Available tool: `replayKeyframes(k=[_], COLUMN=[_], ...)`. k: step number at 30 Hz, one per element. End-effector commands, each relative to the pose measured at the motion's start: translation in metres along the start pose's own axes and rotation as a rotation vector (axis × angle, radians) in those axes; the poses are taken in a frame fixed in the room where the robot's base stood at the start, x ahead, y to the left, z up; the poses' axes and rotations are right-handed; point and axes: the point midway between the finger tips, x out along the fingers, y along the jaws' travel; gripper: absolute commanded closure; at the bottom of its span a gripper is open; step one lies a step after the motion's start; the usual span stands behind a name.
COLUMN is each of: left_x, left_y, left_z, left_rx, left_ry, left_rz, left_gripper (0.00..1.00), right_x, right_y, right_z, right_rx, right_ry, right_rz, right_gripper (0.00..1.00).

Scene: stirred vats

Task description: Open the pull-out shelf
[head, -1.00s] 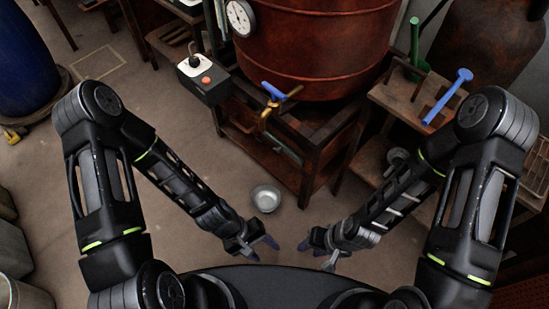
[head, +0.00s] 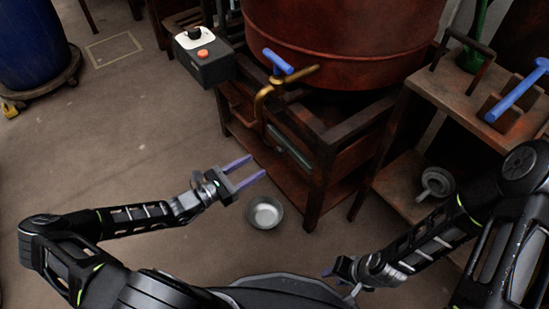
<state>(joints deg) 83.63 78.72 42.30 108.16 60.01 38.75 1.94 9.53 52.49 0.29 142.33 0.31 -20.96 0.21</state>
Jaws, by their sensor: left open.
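The rust-brown stand (head: 316,200) under the vat has a greenish bar (head: 290,150) across its front, below the brass tap. This bar looks like the handle of the pull-out shelf, which appears to sit closed in the stand. My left gripper (head: 257,167) is open and empty, its two purple-grey fingers pointing right towards the stand. It looks a short way left of the bar and apart from it. My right gripper (head: 334,277) is low in the middle, away from the stand. Its fingers are partly hidden, so its opening is unclear.
A brass tap (head: 264,98) with a blue lever (head: 278,62) sticks out above the bar. A metal bowl (head: 265,213) is on the floor below my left gripper. A control box (head: 204,63) is at the stand's left. A side table (head: 465,97) stands right.

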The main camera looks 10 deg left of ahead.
Motion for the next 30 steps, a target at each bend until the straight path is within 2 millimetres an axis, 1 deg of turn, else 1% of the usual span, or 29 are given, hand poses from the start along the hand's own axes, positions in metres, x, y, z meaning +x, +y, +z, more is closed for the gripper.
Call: replayKeyframes(k=[5, 8, 11, 18, 22, 25, 30], left_x=[0.002, 0.008, 0.019, 0.057, 0.072, 0.078, 0.079], left_y=[-0.001, -0.001, -0.002, -0.003, -0.003, -0.003, -0.002], left_z=[-0.001, -0.001, -0.002, -0.003, -0.003, -0.002, -0.001], left_rx=[0.001, 0.001, 0.001, 0.001, 0.001, 0.001, 0.002], left_ry=[0.001, 0.001, 0.0, 0.001, 0.002, 0.003, 0.003], left_rz=[-0.003, -0.004, -0.006, -0.006, -0.005, -0.006, -0.005], left_gripper=[0.48, 0.48, 0.48, 0.48, 0.48, 0.48, 0.48], right_x=[0.001, 0.003, 0.007, 0.019, 0.024, 0.025, 0.024], right_y=[0.0, 0.001, 0.002, 0.006, 0.007, 0.007, 0.007], right_z=[0.0, 0.0, 0.0, -0.002, -0.003, -0.003, -0.003], right_rx=[0.0, 0.0, 0.0, 0.001, 0.001, 0.001, 0.001], right_ry=[0.0, 0.001, 0.003, 0.009, 0.012, 0.013, 0.013], right_rz=[0.0, 0.0, 0.0, 0.0, 0.0, 0.0, 0.0], right_gripper=[0.64, 0.64, 0.64, 0.64, 0.64, 0.64, 0.64])
